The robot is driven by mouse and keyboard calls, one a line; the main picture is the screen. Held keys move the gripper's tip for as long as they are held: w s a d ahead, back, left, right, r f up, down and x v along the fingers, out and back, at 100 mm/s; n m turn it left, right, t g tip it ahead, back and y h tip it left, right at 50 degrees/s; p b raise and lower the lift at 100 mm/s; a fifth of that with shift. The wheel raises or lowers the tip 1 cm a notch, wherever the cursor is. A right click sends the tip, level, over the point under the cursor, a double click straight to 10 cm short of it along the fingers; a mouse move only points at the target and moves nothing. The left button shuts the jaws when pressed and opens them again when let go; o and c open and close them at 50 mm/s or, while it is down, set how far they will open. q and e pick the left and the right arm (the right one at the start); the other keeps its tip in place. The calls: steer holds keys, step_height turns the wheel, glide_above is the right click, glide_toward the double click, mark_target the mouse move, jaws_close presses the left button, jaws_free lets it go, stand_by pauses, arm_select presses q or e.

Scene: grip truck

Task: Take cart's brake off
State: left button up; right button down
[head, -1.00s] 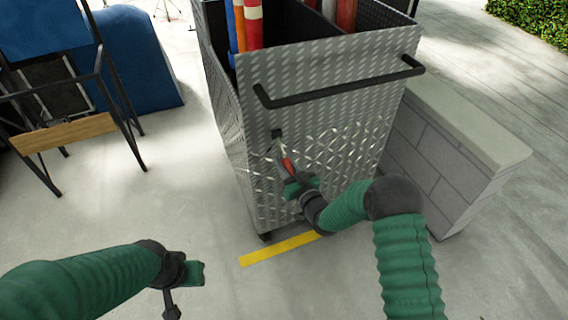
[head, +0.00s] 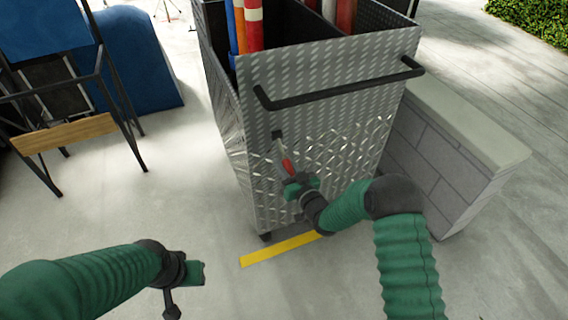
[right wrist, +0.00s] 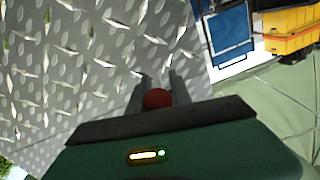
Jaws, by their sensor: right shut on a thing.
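The cart (head: 320,120) is a tall bin of silver diamond plate with a black push bar (head: 340,84) across its near face. A brake lever with a red grip (head: 287,166) sticks out of a dark slot (head: 277,135) on that face. My right gripper (head: 291,176) is shut on the red grip; in the right wrist view its round red end (right wrist: 157,99) shows between the two fingers. My left gripper (head: 188,276) hangs low over the floor, apart from the cart; its fingers are too unclear to tell open from shut.
A low grey block wall (head: 440,160) stands close along the cart's right side. A yellow floor stripe (head: 280,249) lies at the cart's foot. A black-framed chair or rack with a wooden board (head: 65,133) stands at left. Coloured tubes (head: 253,25) stand in the cart. Floor between is clear.

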mark_target(287, 162)
steer(key=r+g+h+p, duration=0.1)
steer(key=r+g+p, duration=0.2)
steer(key=p, duration=0.3)
steer(key=s+r+g+h+p, duration=0.1)
steer(key=r+g+p, duration=0.1)
steer(key=p, duration=0.5)
steer(key=r+g+h+p, duration=0.1)
steer(key=r+g+p, duration=0.2)
steer(key=p, duration=0.3)
steer(key=shift+s+d+r+m+g, duration=0.3)
steer(key=shift+s+d+m+g, duration=0.1)
steer(key=shift+w+a+r+g+h+p, duration=0.15)
steer(key=shift+r+g+h+p, duration=0.4)
steer(key=shift+g+p, duration=0.55)
steer(key=shift+w, duration=0.1)
steer(key=c, duration=1.2)
jaws_free()
steer(key=shift+o, duration=0.2)
steer(key=shift+f, duration=0.1)
steer(key=v, duration=1.6)
steer(key=shift+s+r, duration=0.25)
steer(key=shift+r, duration=0.1)
